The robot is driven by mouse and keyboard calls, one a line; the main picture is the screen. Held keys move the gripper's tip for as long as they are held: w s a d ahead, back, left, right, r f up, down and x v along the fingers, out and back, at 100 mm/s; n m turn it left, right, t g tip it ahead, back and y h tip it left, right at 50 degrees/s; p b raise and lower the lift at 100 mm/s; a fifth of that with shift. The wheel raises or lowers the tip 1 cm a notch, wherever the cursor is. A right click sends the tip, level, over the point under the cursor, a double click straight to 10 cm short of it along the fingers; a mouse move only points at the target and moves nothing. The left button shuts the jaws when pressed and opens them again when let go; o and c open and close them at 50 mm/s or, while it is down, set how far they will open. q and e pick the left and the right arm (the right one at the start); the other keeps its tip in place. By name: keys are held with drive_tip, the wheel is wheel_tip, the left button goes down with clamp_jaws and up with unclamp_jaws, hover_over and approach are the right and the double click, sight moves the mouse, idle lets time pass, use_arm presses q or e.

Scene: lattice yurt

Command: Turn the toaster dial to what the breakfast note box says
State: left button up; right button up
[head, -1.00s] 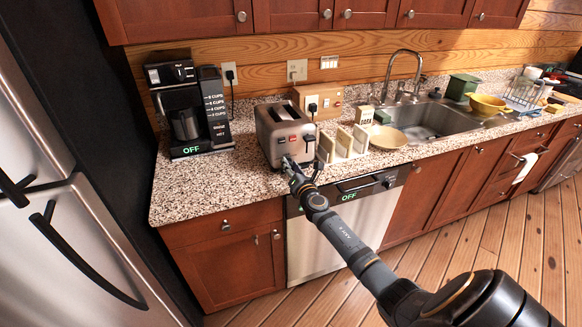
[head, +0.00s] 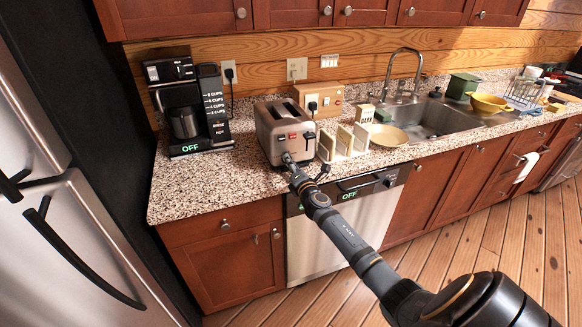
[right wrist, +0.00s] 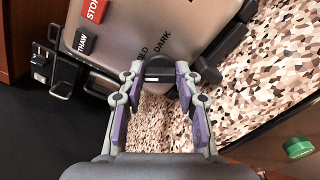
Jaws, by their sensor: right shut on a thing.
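The silver toaster (head: 286,130) stands on the counter with its front towards me. In the right wrist view its face (right wrist: 140,28) shows red STOP and black THAW buttons and the words DARK and a partly hidden one ending in LD. My right gripper (head: 288,160) is at the toaster's lower front. In the right wrist view the gripper (right wrist: 159,78) has its fingertips closed on both sides of the round dark dial (right wrist: 158,70), which has a pale mark. A small cream box (head: 365,114) with dark lettering stands by the sink; I cannot read it surely. My left gripper is not in view.
A coffee maker (head: 182,110) showing OFF stands left of the toaster. A cream rack (head: 343,143) and a plate (head: 388,136) are to its right, before the sink (head: 440,120). Speckled counter (head: 205,190) is clear at the front left.

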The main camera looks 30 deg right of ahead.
drive_tip(key=m, duration=0.1)
drive_tip(key=m+b, duration=0.1)
drive_tip(key=m, duration=0.1)
drive_tip(key=m+b, duration=0.1)
drive_tip(key=shift+f+m, duration=0.25)
drive_tip(key=shift+m, duration=0.05)
drive_tip(key=m+b, duration=0.2)
drive_tip(key=m, duration=0.1)
drive_tip(key=shift+f+m, duration=0.1)
drive_tip(key=shift+m, duration=0.3)
drive_tip(key=m+b, duration=0.2)
drive_tip(key=m, duration=0.2)
drive_tip(key=shift+f, duration=0.1)
drive_tip(key=shift+m+b, duration=1.5)
drive_tip(key=shift+m, duration=0.9)
drive_tip(key=o, duration=0.9)
